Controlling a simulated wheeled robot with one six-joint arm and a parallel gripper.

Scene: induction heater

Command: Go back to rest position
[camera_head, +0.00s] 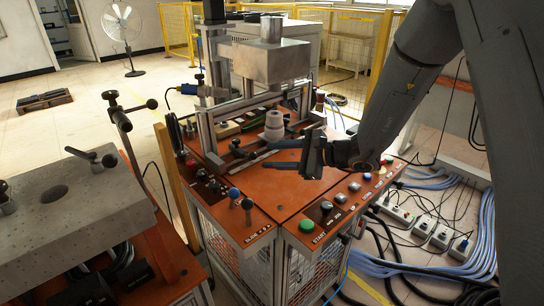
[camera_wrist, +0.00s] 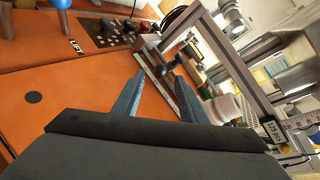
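My gripper (camera_head: 270,155) is over the orange tabletop (camera_head: 262,190) of the heater station, with its fingers pointing left. Its two bluish fingers are apart and I see nothing between them; the gap also shows in the wrist view (camera_wrist: 160,72). A pale stepped round part (camera_head: 274,125) stands just behind the gripper, under the heater's metal box (camera_head: 270,60). In the wrist view the pale part (camera_wrist: 225,108) is right of the right finger, apparently apart from it. My arm reaches in from the upper right.
A green START button (camera_head: 306,226) and other controls line the front edge. Blue and black knobbed levers (camera_head: 234,194) stand at the front left. A grey block (camera_head: 70,200) is at the left. Power strips (camera_head: 420,228) and cables cover the floor at right.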

